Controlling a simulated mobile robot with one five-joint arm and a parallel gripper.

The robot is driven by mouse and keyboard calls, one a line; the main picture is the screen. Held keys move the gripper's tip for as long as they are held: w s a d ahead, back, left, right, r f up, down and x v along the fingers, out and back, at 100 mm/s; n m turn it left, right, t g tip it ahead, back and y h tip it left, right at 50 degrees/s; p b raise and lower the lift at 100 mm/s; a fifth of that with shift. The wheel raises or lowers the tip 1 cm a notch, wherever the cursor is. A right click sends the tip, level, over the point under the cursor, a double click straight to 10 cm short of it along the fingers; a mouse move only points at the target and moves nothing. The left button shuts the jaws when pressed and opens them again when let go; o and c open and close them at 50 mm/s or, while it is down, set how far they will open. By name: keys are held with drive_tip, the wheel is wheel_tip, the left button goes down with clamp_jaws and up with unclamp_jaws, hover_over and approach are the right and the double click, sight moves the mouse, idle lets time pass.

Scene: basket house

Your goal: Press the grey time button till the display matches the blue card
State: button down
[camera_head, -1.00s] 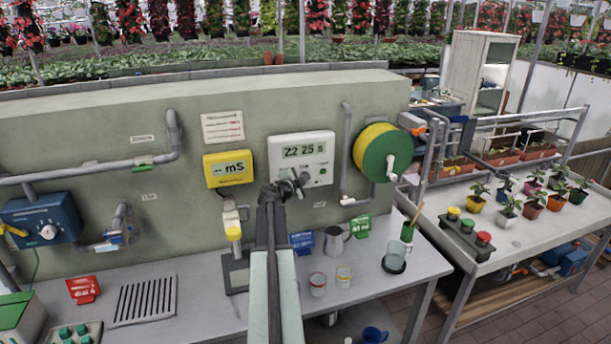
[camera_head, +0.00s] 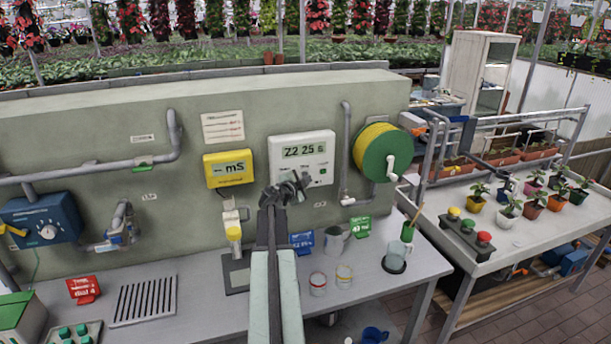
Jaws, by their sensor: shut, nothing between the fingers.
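The white timer box (camera_head: 320,165) is mounted on the grey-green wall, and its display (camera_head: 304,150) reads "Z2 25" with a last character that looks like 6 or S. My gripper (camera_head: 304,178) is shut and empty in front of the box's lower part. It hides the lower left of the box, so I cannot make out the grey time button or whether the fingers touch it. The blue card (camera_head: 302,241) stands on the bench below the box, partly hidden by my arm. Its writing is too small to read surely.
A yellow meter (camera_head: 228,169) is left of the box and a green-yellow hose reel (camera_head: 378,152) is right.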

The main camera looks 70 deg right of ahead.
drive_tip(key=shift+a, duration=0.1)
drive_tip(key=s+a, duration=0.3)
drive_tip(key=shift+s+a, duration=0.1)
drive_tip(key=shift+a, duration=0.25)
idle(0.4)
